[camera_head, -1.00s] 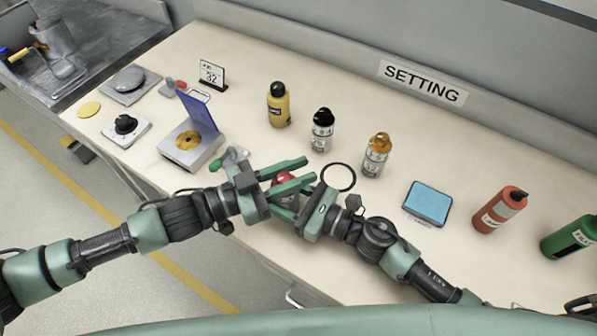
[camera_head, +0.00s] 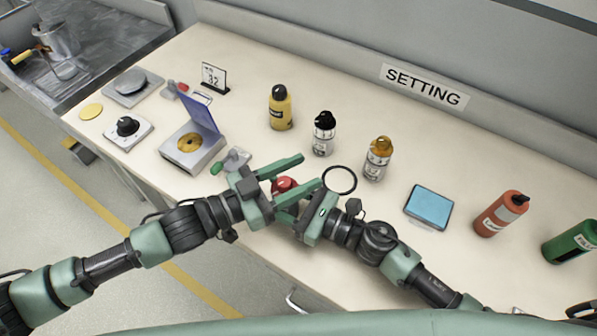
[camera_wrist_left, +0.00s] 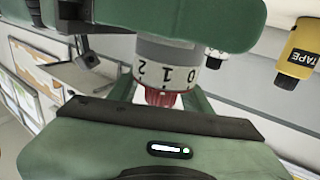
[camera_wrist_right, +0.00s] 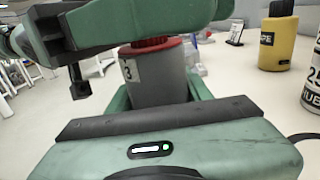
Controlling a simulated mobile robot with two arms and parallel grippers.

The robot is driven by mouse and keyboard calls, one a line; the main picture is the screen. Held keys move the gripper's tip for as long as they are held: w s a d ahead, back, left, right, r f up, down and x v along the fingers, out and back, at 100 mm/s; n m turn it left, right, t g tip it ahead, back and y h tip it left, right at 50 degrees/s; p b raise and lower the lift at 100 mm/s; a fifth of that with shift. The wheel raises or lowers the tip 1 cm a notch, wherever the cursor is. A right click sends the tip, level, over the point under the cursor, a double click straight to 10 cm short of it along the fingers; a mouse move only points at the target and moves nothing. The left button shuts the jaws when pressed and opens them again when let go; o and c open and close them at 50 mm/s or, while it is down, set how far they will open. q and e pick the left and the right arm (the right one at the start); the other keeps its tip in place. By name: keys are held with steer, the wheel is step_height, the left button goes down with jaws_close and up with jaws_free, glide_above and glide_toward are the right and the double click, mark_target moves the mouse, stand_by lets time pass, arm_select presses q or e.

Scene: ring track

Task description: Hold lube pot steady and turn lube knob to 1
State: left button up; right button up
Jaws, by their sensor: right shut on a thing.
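The lube pot is a grey cylinder with a red knob. The knob (camera_head: 283,185) shows between the gripper fingers in the head view. In the right wrist view the pot (camera_wrist_right: 160,80) stands between my right fingers, with a 3 on its side. The left wrist view shows the red knob (camera_wrist_left: 158,97) and the pot's marks 2, 1 and 0 (camera_wrist_left: 168,75). My right gripper (camera_head: 288,203) is shut on the pot; its fingertips are mostly hidden. My left gripper (camera_head: 309,173) is open, its fingers on either side of the knob. The number the knob points to is unclear.
Behind stand a yellow bottle (camera_head: 280,108), a black-capped bottle (camera_head: 323,135) and an orange-capped bottle (camera_head: 376,160). A blue-lidded box (camera_head: 178,158) and a small grey fixture (camera_head: 235,160) are left.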

arm_select(q)
steer(key=shift+s+a+f, duration=0.1)
steer(key=shift+a, duration=0.25)
arm_select(e)
steer(key=shift+w, duration=0.1)
arm_select(q)
steer(key=v, duration=1.1)
steer(key=shift+s, duration=0.15)
stand_by(0.9)
arm_select(e)
steer(key=o, duration=1.6)
steer(key=shift+d, duration=0.1)
